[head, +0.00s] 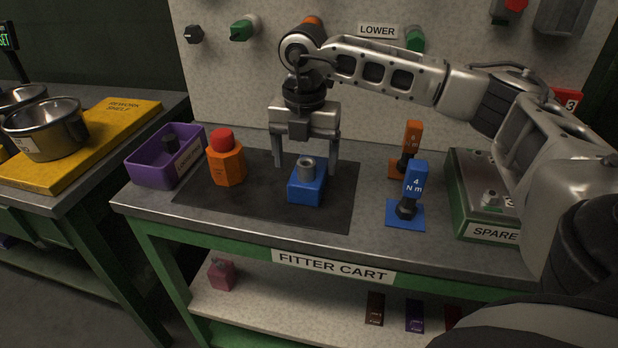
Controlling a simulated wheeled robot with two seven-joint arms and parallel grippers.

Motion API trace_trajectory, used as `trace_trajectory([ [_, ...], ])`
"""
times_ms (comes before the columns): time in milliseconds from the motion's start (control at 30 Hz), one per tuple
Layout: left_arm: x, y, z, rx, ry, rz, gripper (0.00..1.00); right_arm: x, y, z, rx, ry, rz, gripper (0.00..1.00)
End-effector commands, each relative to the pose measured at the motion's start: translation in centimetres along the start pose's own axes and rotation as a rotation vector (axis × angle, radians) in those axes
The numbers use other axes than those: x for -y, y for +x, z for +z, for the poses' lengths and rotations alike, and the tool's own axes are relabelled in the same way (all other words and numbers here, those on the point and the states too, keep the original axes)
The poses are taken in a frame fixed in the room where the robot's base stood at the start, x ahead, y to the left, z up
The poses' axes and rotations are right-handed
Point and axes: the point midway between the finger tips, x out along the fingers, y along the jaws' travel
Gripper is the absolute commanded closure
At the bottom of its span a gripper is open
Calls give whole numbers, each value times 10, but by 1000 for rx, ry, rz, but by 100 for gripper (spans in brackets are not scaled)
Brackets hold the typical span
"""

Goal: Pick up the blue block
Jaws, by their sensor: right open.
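The blue block (306,189) sits on the dark mat on the cart, with a grey metal cylinder (306,168) standing up from its top. My right gripper (306,166) is open and points down. Its two fingers stand apart, one to the left and one to the right of the block in the picture. The gripper looks slightly behind or above the block, and I cannot tell whether a finger touches it. My left gripper does not show.
An orange hexagonal piece with a red top (225,160) stands left of the block, beside a purple bin (150,168). Blue (413,190) and orange (410,145) torque tools stand to the right, before a green-edged spare box (478,225). The dark mat (270,215) has bare room in front.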

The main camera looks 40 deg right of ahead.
Motion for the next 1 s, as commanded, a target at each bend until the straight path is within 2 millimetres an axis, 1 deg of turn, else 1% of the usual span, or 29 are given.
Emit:
trace_trajectory([
  [167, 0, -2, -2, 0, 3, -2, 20, 8, 27, 2, -1, 1, -5, 20],
  [200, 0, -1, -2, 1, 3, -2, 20, 7, 33, 1, -1, 0, -4, 20],
  [300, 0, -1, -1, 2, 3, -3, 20, 7, 43, 1, -2, 1, -3, 20],
  [400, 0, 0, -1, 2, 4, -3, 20, 7, 47, 1, -1, 0, -2, 20],
  [567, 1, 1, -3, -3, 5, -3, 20, 6, 47, 1, -1, 0, -1, 20],
  [600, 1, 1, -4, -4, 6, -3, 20, 6, 47, 1, -1, 0, -1, 26],
  [667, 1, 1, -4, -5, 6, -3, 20, 6, 46, 1, -1, 0, -1, 42],
  [700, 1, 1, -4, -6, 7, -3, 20, 6, 46, 1, -1, 0, -1, 53],
  [767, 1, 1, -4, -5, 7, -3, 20, 6, 46, 1, -1, 0, -1, 70],
  [800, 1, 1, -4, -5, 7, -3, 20, 6, 46, 1, -1, 0, -1, 74],
  [1000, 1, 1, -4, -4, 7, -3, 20, 6, 46, 1, 0, 0, 0, 74],
])
